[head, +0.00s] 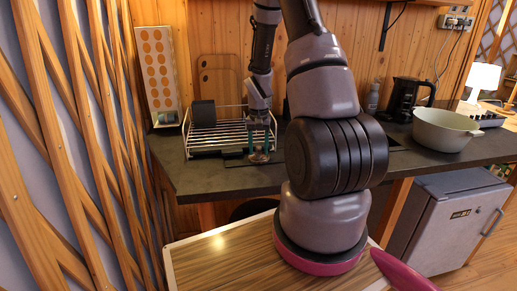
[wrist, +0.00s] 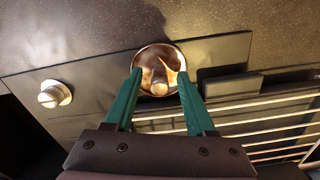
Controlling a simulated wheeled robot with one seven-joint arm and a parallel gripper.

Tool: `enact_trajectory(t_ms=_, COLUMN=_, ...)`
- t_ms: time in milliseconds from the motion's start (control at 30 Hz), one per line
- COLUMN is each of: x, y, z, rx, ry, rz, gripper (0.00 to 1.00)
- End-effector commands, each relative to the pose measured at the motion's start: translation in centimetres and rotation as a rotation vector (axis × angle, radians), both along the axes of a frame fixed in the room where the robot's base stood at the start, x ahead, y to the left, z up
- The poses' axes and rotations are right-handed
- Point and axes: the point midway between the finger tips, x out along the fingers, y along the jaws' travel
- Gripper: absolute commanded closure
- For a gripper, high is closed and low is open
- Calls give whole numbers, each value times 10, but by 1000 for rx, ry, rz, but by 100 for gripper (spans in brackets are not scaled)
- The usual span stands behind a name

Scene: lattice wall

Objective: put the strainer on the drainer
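The drainer (head: 232,128) is a wire dish rack on the dark counter, at the left in the head view; its bars (wrist: 265,122) show at the lower right in the wrist view. A small round, shiny copper-coloured metal piece with a central knob, which looks like the strainer (wrist: 160,57), sits on a flat dark plate just in front of the rack; it also shows in the head view (head: 258,157). My gripper (wrist: 159,75) points down over it, its green fingers apart at either side of its rim. I cannot tell whether they touch it.
A second small round metal knob (wrist: 55,94) is on the plate. A pale pot (head: 445,130) and a black kettle (head: 403,100) stand at the right. A lattice wall (head: 75,130) borders the left.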

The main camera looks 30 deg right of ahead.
Motion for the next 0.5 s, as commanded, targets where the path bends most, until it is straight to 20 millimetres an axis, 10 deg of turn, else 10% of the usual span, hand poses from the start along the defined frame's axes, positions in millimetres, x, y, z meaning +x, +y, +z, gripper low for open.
enact_trajectory(t_ms=267, x=1, y=0, z=7, rx=0, ry=-2, rz=0, gripper=45)
enact_trajectory(t_ms=500, x=2, y=-1, z=53, rx=-3, ry=-7, rz=1, gripper=45)
